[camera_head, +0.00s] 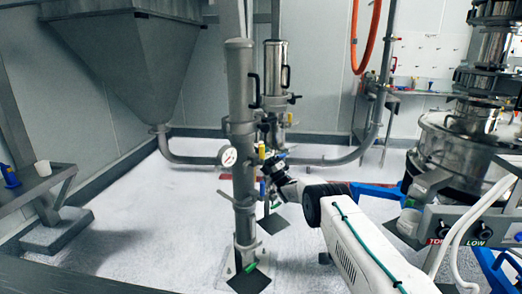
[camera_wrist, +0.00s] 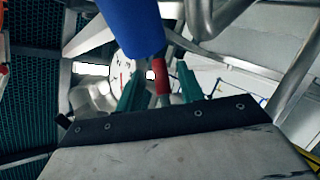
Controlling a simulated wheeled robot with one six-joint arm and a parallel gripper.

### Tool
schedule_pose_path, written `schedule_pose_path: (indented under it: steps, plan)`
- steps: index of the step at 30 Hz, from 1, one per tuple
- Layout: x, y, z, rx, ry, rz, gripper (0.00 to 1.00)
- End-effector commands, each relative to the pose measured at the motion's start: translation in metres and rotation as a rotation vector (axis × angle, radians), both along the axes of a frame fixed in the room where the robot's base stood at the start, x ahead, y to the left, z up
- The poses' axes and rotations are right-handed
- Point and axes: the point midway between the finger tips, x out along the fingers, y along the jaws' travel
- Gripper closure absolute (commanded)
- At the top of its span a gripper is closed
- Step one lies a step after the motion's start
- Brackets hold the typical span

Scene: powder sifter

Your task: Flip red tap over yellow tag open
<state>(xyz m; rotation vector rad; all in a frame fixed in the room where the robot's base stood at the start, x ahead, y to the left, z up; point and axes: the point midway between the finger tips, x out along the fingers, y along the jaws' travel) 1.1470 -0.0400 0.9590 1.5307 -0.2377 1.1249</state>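In the wrist view a red tap handle (camera_wrist: 161,76) stands between the two teal fingers of my gripper (camera_wrist: 160,80), with a narrow gap on each side. The gripper is open around it. A large blue handle (camera_wrist: 132,25) hangs close above and left of the fingers and partly covers the view. In the head view my gripper (camera_head: 270,166) is at the vertical pipe, right of the gauge. A small yellow piece (camera_head: 262,150), perhaps the yellow tag, is just above it. A blue handle (camera_head: 262,187) is just below. The red tap cannot be made out in the head view.
A round pressure gauge (camera_head: 228,156) sits left of the metal pipe (camera_head: 242,100). A second metal cylinder (camera_head: 275,75) stands behind. A hopper (camera_head: 130,60) is at left, and a sifter drum (camera_head: 455,143) at right. Pale floor lies left of the pipe.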

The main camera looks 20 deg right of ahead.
Motion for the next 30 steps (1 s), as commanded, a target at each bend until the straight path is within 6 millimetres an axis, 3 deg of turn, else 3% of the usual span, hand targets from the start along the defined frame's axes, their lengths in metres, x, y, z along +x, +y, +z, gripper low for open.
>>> schedule_pose_path:
  steps: [9, 20, 24, 30]
  plan:
    - [-0.027, -0.021, -0.038, 0.001, 0.000, -0.001, 0.62]
    - [-0.032, -0.024, -0.044, 0.001, -0.001, 0.000, 0.62]
    - [-0.027, -0.025, -0.048, 0.006, 0.036, -0.002, 0.98]
    - [0.012, -0.037, -0.085, 0.079, 0.396, -0.031, 1.00]
